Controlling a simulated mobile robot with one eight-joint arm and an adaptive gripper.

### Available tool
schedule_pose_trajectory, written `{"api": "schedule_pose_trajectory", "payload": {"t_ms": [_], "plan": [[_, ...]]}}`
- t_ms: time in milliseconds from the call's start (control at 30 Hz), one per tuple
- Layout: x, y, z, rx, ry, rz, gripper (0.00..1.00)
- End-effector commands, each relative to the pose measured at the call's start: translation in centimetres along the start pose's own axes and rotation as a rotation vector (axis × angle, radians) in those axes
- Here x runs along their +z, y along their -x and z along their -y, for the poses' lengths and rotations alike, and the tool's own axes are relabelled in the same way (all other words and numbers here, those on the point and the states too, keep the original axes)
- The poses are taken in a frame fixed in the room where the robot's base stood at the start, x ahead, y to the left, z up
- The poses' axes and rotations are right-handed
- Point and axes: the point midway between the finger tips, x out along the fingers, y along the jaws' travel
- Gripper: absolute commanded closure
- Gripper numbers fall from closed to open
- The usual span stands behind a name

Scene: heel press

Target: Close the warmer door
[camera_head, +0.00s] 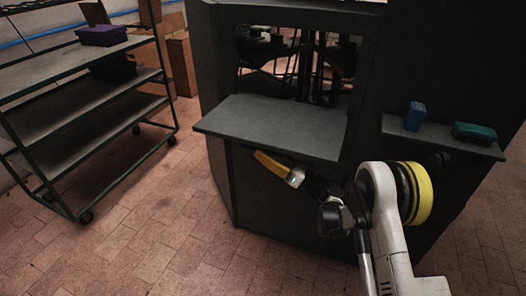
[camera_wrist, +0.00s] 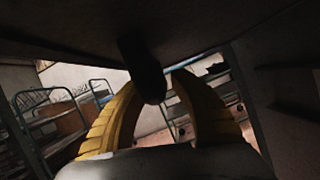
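The warmer door (camera_head: 275,125) is a dark grey panel folded down flat, level like a shelf, in front of the machine's opening in the head view. Its dark underside (camera_wrist: 80,35) fills the top of the wrist view. A dark rounded bar, apparently its handle (camera_wrist: 143,62), hangs from that underside. My gripper (camera_head: 262,160) is below the door, its yellow finger partly hidden by the panel. In the wrist view its two yellow fingers (camera_wrist: 154,82) are apart, with the handle's end showing between their tips. I cannot tell whether they touch it.
The machine's body (camera_head: 240,185) stands behind and below the door. A side shelf (camera_head: 445,138) at right carries a blue box (camera_head: 416,115) and a green brush-like block (camera_head: 474,132). A wheeled rack (camera_head: 75,115) stands at left. Brick floor between is clear.

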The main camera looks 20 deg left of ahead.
Motion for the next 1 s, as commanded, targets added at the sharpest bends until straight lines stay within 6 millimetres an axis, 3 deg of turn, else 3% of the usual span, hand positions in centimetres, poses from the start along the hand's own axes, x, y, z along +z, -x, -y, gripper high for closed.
{"api": "schedule_pose_trajectory", "payload": {"t_ms": [33,67,567,767,1000], "plan": [[0.0,0.0,0.0,0.000,0.000,0.000,0.91],[0.0,0.0,0.0,0.000,0.000,0.000,1.00],[0.8,-0.3,-0.4,-0.012,-0.030,0.001,1.00],[3.2,-1.3,-1.3,-0.051,-0.122,0.001,1.00],[7.9,-3.2,-2.2,-0.128,-0.310,0.003,1.00]]}}
